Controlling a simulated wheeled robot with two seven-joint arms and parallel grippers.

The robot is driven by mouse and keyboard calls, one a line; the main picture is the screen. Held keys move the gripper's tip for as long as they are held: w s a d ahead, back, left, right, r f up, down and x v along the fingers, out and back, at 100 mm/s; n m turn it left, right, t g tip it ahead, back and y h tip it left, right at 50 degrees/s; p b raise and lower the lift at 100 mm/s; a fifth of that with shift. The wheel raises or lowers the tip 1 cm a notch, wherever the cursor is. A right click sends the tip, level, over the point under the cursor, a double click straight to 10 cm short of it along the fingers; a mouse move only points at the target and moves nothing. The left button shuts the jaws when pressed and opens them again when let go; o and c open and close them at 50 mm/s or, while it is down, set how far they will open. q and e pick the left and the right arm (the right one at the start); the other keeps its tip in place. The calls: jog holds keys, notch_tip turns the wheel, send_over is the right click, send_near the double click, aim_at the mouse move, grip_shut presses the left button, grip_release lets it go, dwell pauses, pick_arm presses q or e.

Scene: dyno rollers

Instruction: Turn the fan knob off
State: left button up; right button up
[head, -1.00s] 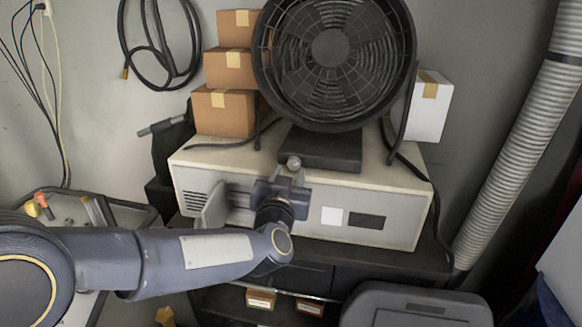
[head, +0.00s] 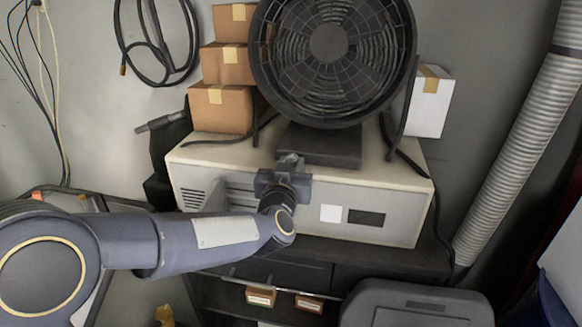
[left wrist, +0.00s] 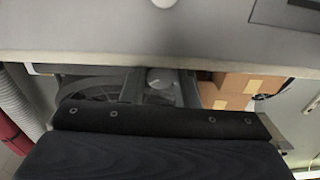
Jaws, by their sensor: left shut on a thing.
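The black fan (head: 330,48) stands on its dark base (head: 322,146) on top of a pale cabinet. My left gripper (head: 288,168) is at the cabinet's upper front edge, just in front of the fan base. It is shut on a small grey round knob (head: 291,158), which the gripper mostly hides in the head view. In the left wrist view a pale round thing (left wrist: 160,78), which looks like the knob, shows between the grey fingers, beyond my gripper's dark body. How the knob is turned cannot be made out. My right gripper is not in view.
The pale cabinet (head: 400,195) has a white square and a dark panel on its front. Brown boxes (head: 222,108) are stacked left of the fan and a white box (head: 430,105) is on its right. A ribbed hose (head: 520,150) runs down at the right.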

pick_arm(q)
jog(key=o, duration=0.7)
jog(key=shift+a, duration=0.1)
jog(key=shift+s+a+r, duration=0.1)
jog(key=shift+s, duration=0.05)
jog(key=shift+s+a+b, duration=0.2)
jog(key=shift+s+a, duration=0.05)
jog(key=shift+s, duration=1)
jog(key=shift+s+a+b, duration=0.15)
jog(key=shift+s+a, duration=0.05)
jog(key=shift+s, duration=1.1)
jog(key=shift+s+a+b, duration=0.2)
jog(key=shift+s+a, duration=0.05)
jog(key=shift+s, duration=1)
